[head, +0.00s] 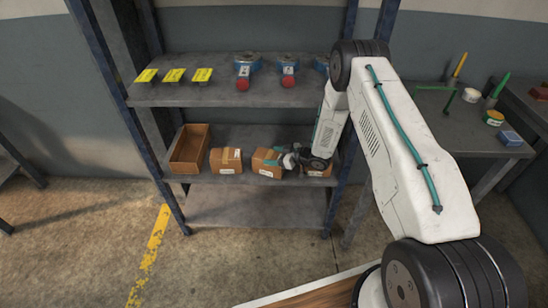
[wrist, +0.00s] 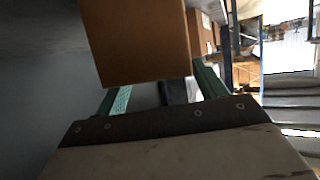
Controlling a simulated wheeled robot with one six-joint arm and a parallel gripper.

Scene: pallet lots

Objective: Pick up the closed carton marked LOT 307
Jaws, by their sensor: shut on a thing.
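Several brown cartons stand in a row on the middle shelf in the head view: a left carton (head: 226,161), a middle carton (head: 267,162) and a right carton (head: 318,169), partly hidden by my arm. They carry small pale labels, too small to read, so I cannot tell which is LOT 307. My gripper (head: 287,160) is at the right side of the middle carton. In the wrist view, a plain brown carton (wrist: 138,42) fills the space between the green fingers of my gripper (wrist: 160,88), which is shut on it. No label shows on that face.
An open wooden box (head: 190,150) stands left of the cartons. The upper shelf (head: 210,95) above holds yellow tags and blue and red parts. Dark rack posts (head: 348,170) stand at the sides. The bottom shelf (head: 255,207) is empty. A side table (head: 445,125) is at right.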

